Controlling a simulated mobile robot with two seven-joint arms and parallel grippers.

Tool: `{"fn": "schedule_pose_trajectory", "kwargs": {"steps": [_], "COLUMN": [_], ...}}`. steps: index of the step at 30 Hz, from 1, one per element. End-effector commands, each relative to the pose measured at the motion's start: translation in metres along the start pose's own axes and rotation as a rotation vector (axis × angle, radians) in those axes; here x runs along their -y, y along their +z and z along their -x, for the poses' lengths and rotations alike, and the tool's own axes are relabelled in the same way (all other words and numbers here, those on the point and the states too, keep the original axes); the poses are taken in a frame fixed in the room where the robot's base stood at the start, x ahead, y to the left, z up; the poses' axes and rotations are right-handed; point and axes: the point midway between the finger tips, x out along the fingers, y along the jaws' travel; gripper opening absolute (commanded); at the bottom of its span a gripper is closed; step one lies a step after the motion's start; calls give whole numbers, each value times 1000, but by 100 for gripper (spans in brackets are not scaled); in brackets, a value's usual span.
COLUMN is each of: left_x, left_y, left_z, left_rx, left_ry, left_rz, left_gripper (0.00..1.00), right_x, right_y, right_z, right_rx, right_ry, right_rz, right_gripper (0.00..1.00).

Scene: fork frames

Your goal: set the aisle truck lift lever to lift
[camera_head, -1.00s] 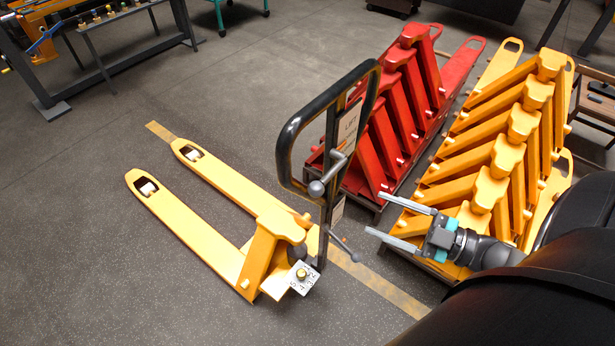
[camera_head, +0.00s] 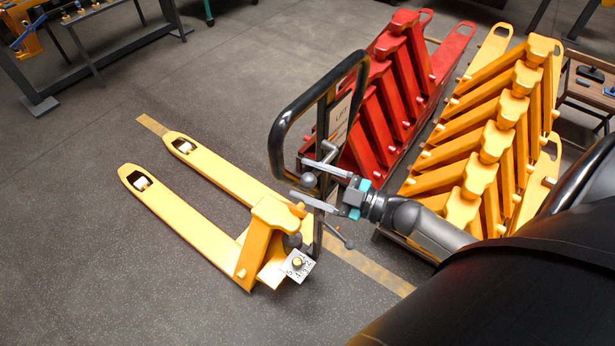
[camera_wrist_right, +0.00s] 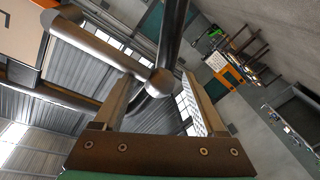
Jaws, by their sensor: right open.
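The yellow aisle truck (camera_head: 272,213) stands on the floor with its forks pointing to the upper left. Its black loop handle (camera_head: 277,150) rises upright and carries a pale plate (camera_head: 340,118) with lettering. The lift lever is a grey rod with a ball knob (camera_head: 309,180) beside the handle. My right gripper (camera_head: 299,178) is open at the handle, with one finger above the knob and one below it. In the right wrist view the knob (camera_wrist_right: 160,82) shows between the two finger ends, with no clear contact. My left gripper is out of view.
A second, thin lever (camera_head: 338,236) sticks out low on the truck's mast, near a numbered dial plate (camera_head: 297,263). A stack of red pallet trucks (camera_head: 392,100) and a stack of yellow ones (camera_head: 485,140) stand behind. The floor left of the truck is clear.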

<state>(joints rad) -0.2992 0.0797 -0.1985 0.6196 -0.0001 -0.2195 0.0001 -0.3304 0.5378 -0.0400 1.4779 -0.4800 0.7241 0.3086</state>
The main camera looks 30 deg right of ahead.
Motion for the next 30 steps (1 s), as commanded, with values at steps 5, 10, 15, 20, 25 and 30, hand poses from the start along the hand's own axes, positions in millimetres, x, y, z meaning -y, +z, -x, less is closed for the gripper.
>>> {"fn": "schedule_pose_trajectory", "kwargs": {"steps": [5,10,15,20,25,30], "left_x": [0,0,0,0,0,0], "left_y": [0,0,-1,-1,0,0], "left_z": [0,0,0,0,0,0], "left_rx": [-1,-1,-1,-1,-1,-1], "left_ry": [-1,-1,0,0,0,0], "left_rz": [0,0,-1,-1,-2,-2], "left_gripper": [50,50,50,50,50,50], "right_x": [0,0,0,1,2,3], "right_y": [0,0,0,0,1,1], "right_z": [-4,-4,-4,-4,-4,-3], "right_rx": [0,0,0,1,2,4], "right_ry": [0,-1,0,-2,-3,-4], "right_rz": [-1,-1,-1,-1,-3,-4], "right_gripper": [73,73,56,38,19,0]}}
